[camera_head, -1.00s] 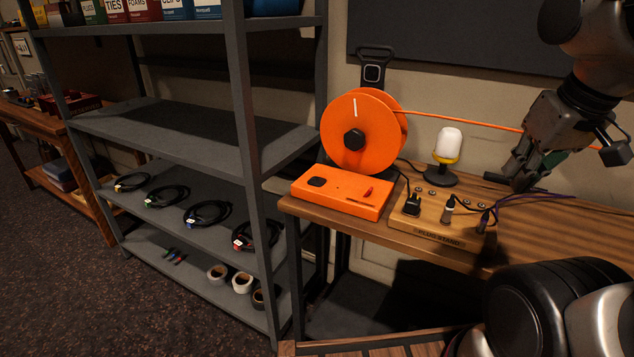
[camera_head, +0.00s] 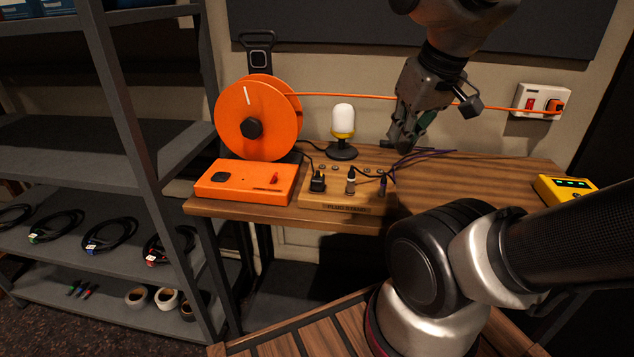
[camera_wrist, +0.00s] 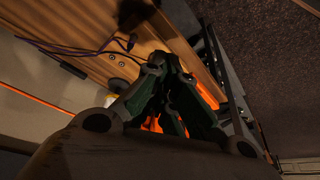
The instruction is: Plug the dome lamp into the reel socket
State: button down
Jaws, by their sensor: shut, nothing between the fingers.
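The dome lamp (camera_head: 342,130), white-topped with a yellow band and black base, stands at the back of the desk. A dark cable runs left from it toward the plug stand (camera_head: 338,208). The wooden stand holds a black plug (camera_head: 318,181), a grey plug (camera_head: 351,181) and a purple-cabled plug (camera_head: 382,188). The orange reel (camera_head: 256,125) stands behind an orange box (camera_head: 244,181) with a small black feature and a red switch; I cannot make out a socket there. My gripper (camera_head: 405,143) is shut and empty above the desk, right of the lamp. Its fingers fill the middle of the wrist view (camera_wrist: 165,105).
An orange cable (camera_head: 390,98) runs from the reel, behind my gripper, to a wall outlet (camera_head: 541,101). A yellow device (camera_head: 565,189) sits at the desk's right end. Purple wires (camera_head: 428,157) lie near my gripper. The desk's right middle is clear. A grey shelf (camera_head: 125,125) stands left.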

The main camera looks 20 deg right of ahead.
jog(key=c, duration=1.6)
grip_release()
jog(key=shift+w+a+f, duration=0.1)
jog(key=shift+a+f, duration=0.05)
jog(key=shift+f, duration=0.05)
jog(key=o, duration=0.6)
jog(key=w+f+g, duration=0.1)
jog(key=w+a+f+g, duration=0.1)
jog(key=w, duration=0.1)
jog(key=shift+a+f+n, duration=0.1)
jog(key=shift+f+n, duration=0.2)
jog(key=shift+f, duration=0.1)
jog(key=shift+o, duration=0.2)
jog(key=m+g, duration=0.3)
jog(key=m, duration=0.2)
send_over(321, 179)
notch_tip(321, 179, down, 8)
jog(key=shift+f, duration=0.1)
jog(key=shift+w+a+r+m+t, duration=0.1)
jog(key=shift+w+r+m+t, duration=0.3)
jog(key=shift+w, duration=0.3)
jog(key=shift+r+m, duration=0.15)
jog(key=shift+m, duration=0.65)
